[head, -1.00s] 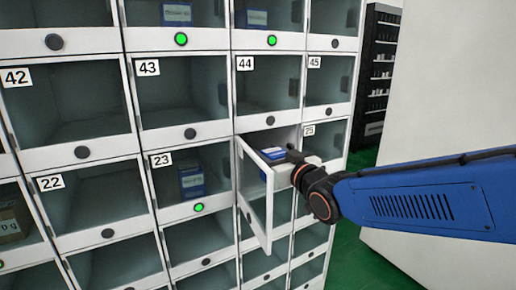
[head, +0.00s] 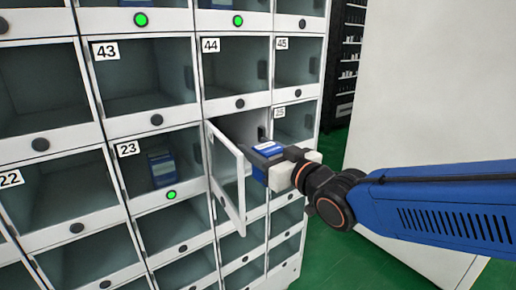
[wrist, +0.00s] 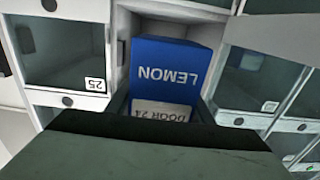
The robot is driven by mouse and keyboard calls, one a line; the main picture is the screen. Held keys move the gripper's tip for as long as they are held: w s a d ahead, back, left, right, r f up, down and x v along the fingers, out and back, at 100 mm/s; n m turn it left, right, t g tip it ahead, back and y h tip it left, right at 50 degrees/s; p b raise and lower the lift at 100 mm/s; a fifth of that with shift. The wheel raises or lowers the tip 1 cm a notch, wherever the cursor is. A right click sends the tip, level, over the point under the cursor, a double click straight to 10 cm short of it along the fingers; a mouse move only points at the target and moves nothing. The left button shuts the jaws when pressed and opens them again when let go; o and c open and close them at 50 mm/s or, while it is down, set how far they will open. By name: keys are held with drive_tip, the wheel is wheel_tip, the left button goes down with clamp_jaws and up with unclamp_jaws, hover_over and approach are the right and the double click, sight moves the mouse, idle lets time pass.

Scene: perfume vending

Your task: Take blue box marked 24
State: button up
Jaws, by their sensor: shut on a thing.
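A blue box (head: 268,149) is held by my gripper (head: 284,157) at the front of the open compartment (head: 240,127), to the right of its swung-out door (head: 228,176). In the wrist view the blue box (wrist: 170,68) reads "LEMON" upside down, with a pale label on its near part that seems to say "DOOR" and a number I cannot read surely. The dark gripper part (wrist: 150,145) fills the bottom of that view and hides the box's near end. My gripper is shut on the box.
Compartment 23 (head: 150,180), left of the open door, holds another blue box (head: 162,168) behind its closed front. Compartments 43 (head: 150,75), 44 (head: 235,72) and 45 look empty. A pale wall (head: 420,90) stands at the right; green floor (head: 330,200) shows below.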

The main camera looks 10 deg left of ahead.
drive_tip(key=v, duration=1.5)
drive_tip(key=shift+s, duration=0.1)
